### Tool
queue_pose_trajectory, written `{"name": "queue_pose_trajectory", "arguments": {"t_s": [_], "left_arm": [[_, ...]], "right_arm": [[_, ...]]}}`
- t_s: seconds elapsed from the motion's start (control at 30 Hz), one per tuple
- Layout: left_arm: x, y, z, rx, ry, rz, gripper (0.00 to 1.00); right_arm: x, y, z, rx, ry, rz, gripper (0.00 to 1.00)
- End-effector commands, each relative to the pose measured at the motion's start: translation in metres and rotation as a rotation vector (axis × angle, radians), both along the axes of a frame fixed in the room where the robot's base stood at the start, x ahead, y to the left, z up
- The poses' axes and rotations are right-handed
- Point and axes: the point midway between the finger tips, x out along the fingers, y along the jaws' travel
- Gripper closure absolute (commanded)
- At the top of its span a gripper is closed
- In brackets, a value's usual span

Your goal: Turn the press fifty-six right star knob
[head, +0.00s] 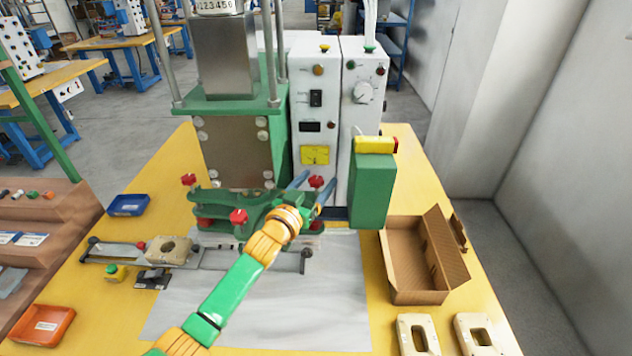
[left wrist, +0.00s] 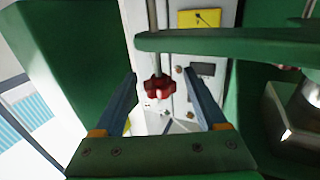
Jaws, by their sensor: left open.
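The press (head: 240,150) is a green and steel machine on the yellow table. The right red star knob (head: 316,181) sits on the right side of its green lower frame, and it also shows in the left wrist view (left wrist: 160,88) under a thin rod. My left gripper (head: 310,180) is open, with its blue fingers on either side of this knob. In the left wrist view the fingers (left wrist: 160,76) show a gap to the knob on both sides. I cannot tell the exact depth between fingertips and knob. My right gripper is not in view.
Other red star knobs are at the left (head: 188,180) and front (head: 238,217). A green box (head: 370,188) stands close right of the gripper, before a white control cabinet (head: 318,100). An open cardboard box (head: 415,275) lies right. The grey mat (head: 330,300) is largely clear.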

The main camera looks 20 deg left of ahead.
Motion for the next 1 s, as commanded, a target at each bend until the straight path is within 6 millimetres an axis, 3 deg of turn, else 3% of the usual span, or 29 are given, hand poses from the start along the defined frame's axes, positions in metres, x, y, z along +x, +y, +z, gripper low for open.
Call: {"name": "queue_pose_trajectory", "arguments": {"t_s": [0.03, 0.3, 0.57, 0.8, 1.0], "left_arm": [[0.0, 0.0, 0.0, 0.0, 0.0, 0.0, 0.31], [0.0, 0.0, 0.0, 0.0, 0.0, 0.0, 1.0], [0.0, -0.005, 0.002, -0.011, -0.013, 0.078, 1.0], [0.0, -0.002, 0.001, -0.006, -0.014, 0.236, 1.0], [0.0, 0.0, 0.002, -0.001, -0.005, 0.273, 1.0]], "right_arm": [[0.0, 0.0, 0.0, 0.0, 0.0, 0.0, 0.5], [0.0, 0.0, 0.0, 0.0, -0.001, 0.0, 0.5], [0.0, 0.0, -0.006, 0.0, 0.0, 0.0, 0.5], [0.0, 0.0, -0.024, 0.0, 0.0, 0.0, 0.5], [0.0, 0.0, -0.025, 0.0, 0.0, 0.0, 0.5]]}}
